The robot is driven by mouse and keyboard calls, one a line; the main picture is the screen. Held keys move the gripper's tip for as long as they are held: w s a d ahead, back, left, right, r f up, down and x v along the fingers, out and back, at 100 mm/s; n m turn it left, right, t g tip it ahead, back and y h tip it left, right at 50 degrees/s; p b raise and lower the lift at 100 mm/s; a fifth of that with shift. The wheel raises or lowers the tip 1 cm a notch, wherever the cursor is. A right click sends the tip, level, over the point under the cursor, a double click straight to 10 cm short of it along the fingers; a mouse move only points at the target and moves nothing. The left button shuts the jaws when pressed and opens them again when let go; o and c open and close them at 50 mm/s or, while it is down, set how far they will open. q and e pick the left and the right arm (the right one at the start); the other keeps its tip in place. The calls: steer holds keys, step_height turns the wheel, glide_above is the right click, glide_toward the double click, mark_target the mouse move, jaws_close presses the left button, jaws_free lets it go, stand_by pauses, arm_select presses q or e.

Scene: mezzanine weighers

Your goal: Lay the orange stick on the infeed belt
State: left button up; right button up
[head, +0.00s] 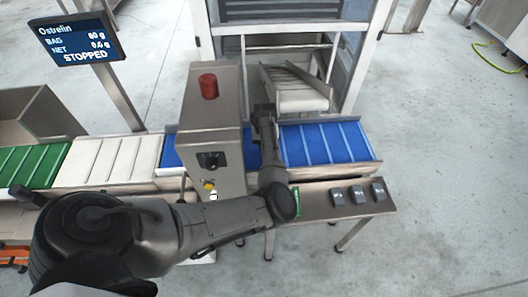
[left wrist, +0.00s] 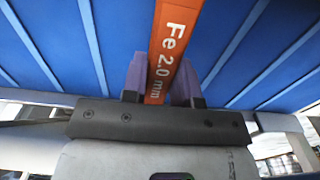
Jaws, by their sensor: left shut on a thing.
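The orange stick (left wrist: 170,45), marked "Fe 2.0 mm", is held between the fingers of my left gripper (left wrist: 160,80) in the left wrist view. It points away from the gripper over the blue belt (left wrist: 235,50) with pale cross flights; whether it touches the belt cannot be told. In the head view, the blue belt (head: 325,144) shows to the right of a steel cabinet. My left gripper (head: 264,110) is at this belt's left end, close beside the cabinet; the stick is hidden there. My right gripper is not in view.
The steel cabinet (head: 212,120) has a red lamp (head: 208,86) on top. A chute (head: 295,88) stands behind the blue belt. White (head: 115,160) and green (head: 30,165) belts lie left. The screen (head: 76,40) reads STOPPED.

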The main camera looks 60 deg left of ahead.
arm_select(q)
steer(key=shift+s+a+f, duration=0.1)
steer(key=shift+a+f, duration=0.1)
step_height(320, 180, down, 4)
steer(key=shift+r+b, duration=0.15)
steer(key=shift+b, duration=0.5)
steer(key=shift+f, duration=0.2)
steer(key=o, duration=0.9)
steer(key=shift+o, duration=0.2)
steer(key=shift+r, duration=0.3)
step_height(320, 180, up, 12)
steer(key=p, duration=0.3)
steer(key=shift+f, duration=0.15)
